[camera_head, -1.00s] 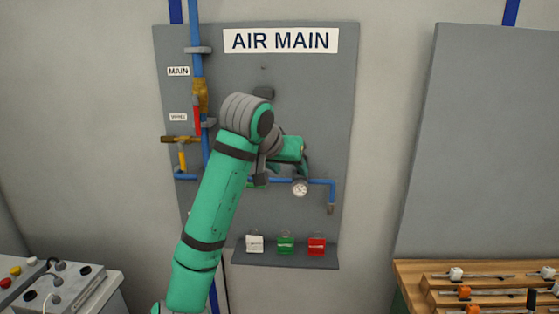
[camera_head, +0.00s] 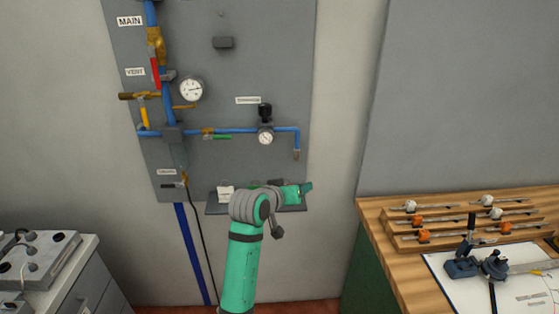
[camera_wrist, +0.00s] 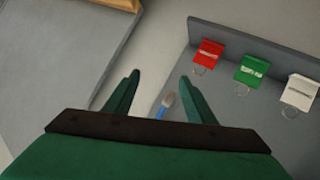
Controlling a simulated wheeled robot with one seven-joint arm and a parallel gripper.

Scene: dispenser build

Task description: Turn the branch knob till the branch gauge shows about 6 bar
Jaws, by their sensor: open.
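The branch knob (camera_head: 265,110) is a dark knob on the blue branch pipe, under a small white label. The branch gauge (camera_head: 265,138) is a small round white dial just below the knob; its needle is too small to read. My gripper (camera_head: 307,189) is at the lower right of the panel, in front of the small shelf, below and apart from the knob. In the wrist view my gripper (camera_wrist: 157,95) is open, with nothing between its fingers. The knob and gauge do not show in the wrist view.
The shelf (camera_head: 213,210) holds padlock-like tags, white (camera_wrist: 299,92), green (camera_wrist: 252,70) and red (camera_wrist: 207,57). A larger gauge (camera_head: 191,89), a red lever (camera_head: 155,73) and a green lever (camera_head: 222,137) are on the panel. A wooden bench (camera_head: 375,212) stands at the right.

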